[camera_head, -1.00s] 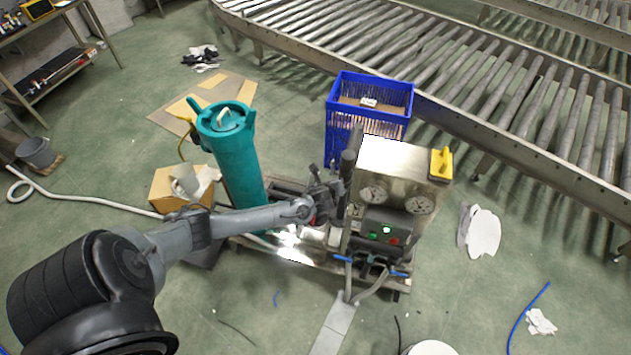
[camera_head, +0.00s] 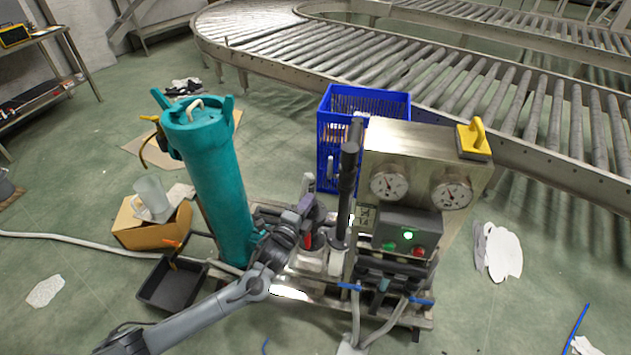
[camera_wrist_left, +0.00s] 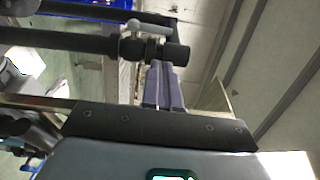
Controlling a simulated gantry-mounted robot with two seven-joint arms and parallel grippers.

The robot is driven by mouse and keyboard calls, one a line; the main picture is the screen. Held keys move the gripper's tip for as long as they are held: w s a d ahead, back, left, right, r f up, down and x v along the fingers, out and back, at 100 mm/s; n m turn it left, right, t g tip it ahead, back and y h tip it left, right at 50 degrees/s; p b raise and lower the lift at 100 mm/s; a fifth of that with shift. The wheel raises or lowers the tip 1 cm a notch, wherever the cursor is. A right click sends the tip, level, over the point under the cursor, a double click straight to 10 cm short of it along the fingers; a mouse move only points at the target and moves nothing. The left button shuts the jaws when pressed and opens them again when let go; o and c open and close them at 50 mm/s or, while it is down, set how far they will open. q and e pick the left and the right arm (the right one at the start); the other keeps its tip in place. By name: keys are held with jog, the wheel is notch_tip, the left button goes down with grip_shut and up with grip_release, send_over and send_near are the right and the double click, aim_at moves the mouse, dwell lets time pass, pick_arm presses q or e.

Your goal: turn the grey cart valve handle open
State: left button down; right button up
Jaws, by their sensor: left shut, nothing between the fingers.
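The grey valve handle (camera_head: 331,167) shows as a small lever at the left of the black upright pipe (camera_head: 350,180) on the cart. In the left wrist view the grey handle (camera_wrist_left: 135,27) sits on a dark pipe with a black fitting (camera_wrist_left: 166,52). My left gripper (camera_head: 308,188) is left of the pipe, close to the handle and a little lower in the picture. Its fingers (camera_wrist_left: 163,68) are shut and empty, with their tips close to the black fitting; I cannot tell whether they touch. My right gripper is not in view.
A teal cylinder (camera_head: 215,185) stands left of the gripper. The steel panel (camera_head: 415,145) with gauges is right of the pipe. A blue crate (camera_head: 327,135) stands behind, before the roller conveyor (camera_head: 440,75). A black tray (camera_head: 170,287) lies at lower left.

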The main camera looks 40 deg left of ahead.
aim_at(330, 165)
pick_arm(q)
jog(key=b+x, duration=0.5)
jog(key=x, duration=0.9)
jog(key=shift+s+a+b, duration=0.1)
jog(key=shift+a+b, duration=0.05)
jog(key=shift+b, duration=0.25)
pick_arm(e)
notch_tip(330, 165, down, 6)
pick_arm(q)
jog(key=shift+r, duration=0.1)
